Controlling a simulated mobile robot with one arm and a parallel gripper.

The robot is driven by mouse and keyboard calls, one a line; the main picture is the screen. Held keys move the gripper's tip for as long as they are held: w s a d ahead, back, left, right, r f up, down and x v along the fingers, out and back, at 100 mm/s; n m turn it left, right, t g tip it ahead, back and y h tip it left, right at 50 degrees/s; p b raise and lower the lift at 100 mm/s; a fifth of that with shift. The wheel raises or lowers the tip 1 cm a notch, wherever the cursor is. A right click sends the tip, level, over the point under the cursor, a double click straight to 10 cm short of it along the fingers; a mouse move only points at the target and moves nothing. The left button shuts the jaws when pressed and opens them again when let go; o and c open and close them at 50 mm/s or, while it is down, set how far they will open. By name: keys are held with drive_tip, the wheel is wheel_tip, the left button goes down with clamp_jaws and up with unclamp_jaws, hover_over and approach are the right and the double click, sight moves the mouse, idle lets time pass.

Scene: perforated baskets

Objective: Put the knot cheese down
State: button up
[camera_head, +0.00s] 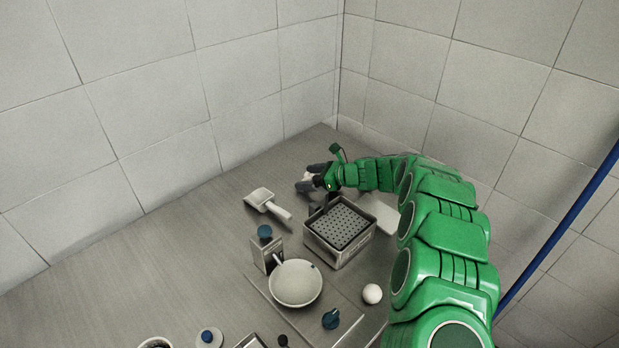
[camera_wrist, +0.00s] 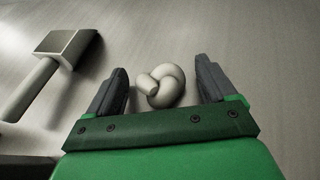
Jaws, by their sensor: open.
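The knot cheese (camera_wrist: 165,86) is a pale, knotted lump on the grey table, between and slightly apart from the two fingers in the wrist view. My gripper (camera_wrist: 166,82) is open, with a dark finger on each side of the cheese and a visible gap to each. In the head view my gripper (camera_head: 309,180) is low over the far part of the table, behind the perforated basket. There the cheese (camera_head: 308,176) shows only as a small pale patch, mostly hidden by the fingers.
A pale scoop (camera_head: 258,197) lies left of my gripper; it also shows in the wrist view (camera_wrist: 66,45). The perforated basket (camera_head: 312,241) stands in front. The table's left side is clear.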

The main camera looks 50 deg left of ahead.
drive_tip(key=shift+d+r, duration=0.15)
drive_tip(key=shift+r, duration=0.05)
drive_tip(key=v, duration=1.1)
drive_tip(key=shift+w+d, duration=0.2)
drive_tip(key=shift+d, duration=0.1)
drive_tip(key=shift+r, duration=0.1)
